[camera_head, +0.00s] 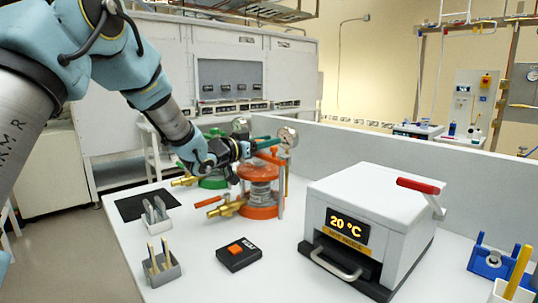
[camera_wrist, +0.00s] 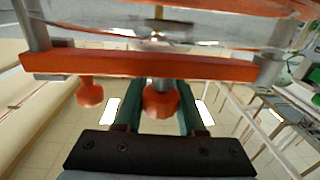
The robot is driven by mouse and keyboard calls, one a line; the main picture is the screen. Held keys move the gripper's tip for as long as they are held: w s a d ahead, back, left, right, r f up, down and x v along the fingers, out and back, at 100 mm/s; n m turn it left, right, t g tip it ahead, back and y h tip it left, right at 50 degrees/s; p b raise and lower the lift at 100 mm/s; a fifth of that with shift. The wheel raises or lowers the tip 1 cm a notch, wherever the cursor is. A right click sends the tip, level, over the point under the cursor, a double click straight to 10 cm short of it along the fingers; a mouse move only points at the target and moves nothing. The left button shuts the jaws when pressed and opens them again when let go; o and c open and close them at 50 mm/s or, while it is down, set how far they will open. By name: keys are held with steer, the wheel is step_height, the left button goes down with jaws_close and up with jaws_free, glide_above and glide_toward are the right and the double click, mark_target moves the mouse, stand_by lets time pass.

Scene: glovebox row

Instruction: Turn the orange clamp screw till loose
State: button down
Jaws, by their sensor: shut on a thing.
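The orange clamp screw (camera_wrist: 161,102) has a rounded knob and sits under the middle of an orange crossbar (camera_wrist: 150,66) in the wrist view. My gripper (camera_wrist: 160,118) has its teal fingers on both sides of this knob and is shut on it. A glass vessel shows just beyond the crossbar. In the head view my gripper (camera_head: 265,143) reaches in from the left at the top of the orange-framed vessel (camera_head: 260,192). There the screw is hidden behind my gripper. How far the screw is turned cannot be told.
A second orange knob (camera_wrist: 90,94) hangs left of the gripped one. A green-based vessel (camera_head: 214,181) stands behind. Brass valves stick out leftward. A white heater box (camera_head: 375,225) reading 20 °C stands right, with a black switch box (camera_head: 239,254) and tool holders (camera_head: 162,268) in front.

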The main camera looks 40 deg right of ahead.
steer(key=t+b, duration=0.1)
steer(key=n+t+b, duration=0.1)
steer(key=shift+w+f+n+b, duration=0.15)
steer(key=shift+f+n+b, duration=0.1)
steer(key=shift+n+b, duration=0.1)
steer(key=shift+w+r+t+b, duration=0.1)
steer(key=shift+t+b, duration=0.35)
steer(key=shift+t, duration=0.05)
steer(key=shift+r+n+t, duration=0.1)
steer(key=shift+n+t, duration=0.2)
steer(key=shift+n, duration=0.05)
steer(key=c, duration=0.8)
jaws_free()
steer(key=shift+a, duration=0.1)
steer(key=b+v, duration=0.1)
steer(key=v, duration=0.4)
steer(key=b+v, duration=0.1)
steer(key=v, duration=0.4)
steer(key=shift+a+r+b, duration=0.25)
steer(key=shift+a+b, duration=0.05)
steer(key=shift+b, duration=0.05)
